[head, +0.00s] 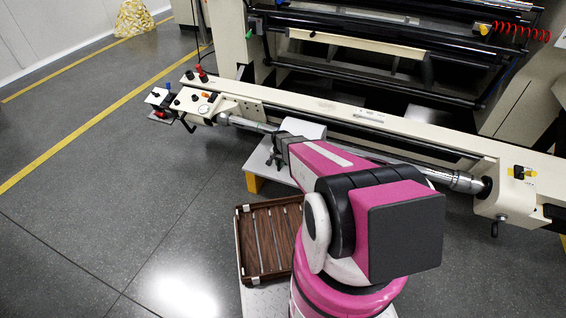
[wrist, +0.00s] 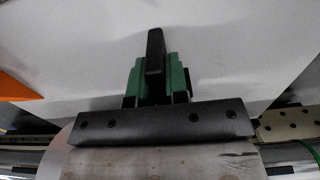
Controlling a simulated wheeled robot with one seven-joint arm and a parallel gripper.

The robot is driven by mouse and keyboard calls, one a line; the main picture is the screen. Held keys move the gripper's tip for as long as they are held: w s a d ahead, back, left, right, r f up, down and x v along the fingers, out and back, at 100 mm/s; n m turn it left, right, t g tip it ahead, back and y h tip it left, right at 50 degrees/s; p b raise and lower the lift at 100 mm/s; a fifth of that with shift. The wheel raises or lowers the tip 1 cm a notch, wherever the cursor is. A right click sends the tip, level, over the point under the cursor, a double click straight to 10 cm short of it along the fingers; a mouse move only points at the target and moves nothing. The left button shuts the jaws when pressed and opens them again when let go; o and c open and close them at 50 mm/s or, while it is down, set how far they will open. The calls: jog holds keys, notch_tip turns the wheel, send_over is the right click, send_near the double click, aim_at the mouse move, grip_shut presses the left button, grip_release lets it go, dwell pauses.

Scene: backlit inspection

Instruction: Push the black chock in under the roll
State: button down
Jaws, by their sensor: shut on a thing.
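In the wrist view the black chock (wrist: 160,122) is a long dark bar with several round bolt heads and an upright black grip. My gripper (wrist: 156,86) has its green fingers closed on both sides of that grip. Beyond the bar lies a grey, scuffed metal surface (wrist: 165,163), seemingly the roll; the chock's edge overlaps it in the picture, and I cannot tell whether they touch.
The cream beam (head: 370,119) runs along the machine. A slatted wooden tray (head: 240,250) is near my base. An orange piece (wrist: 18,87) shows in the wrist view.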

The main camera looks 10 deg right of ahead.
jog(key=shift+r, duration=0.15)
jog(key=shift+r, duration=2.45)
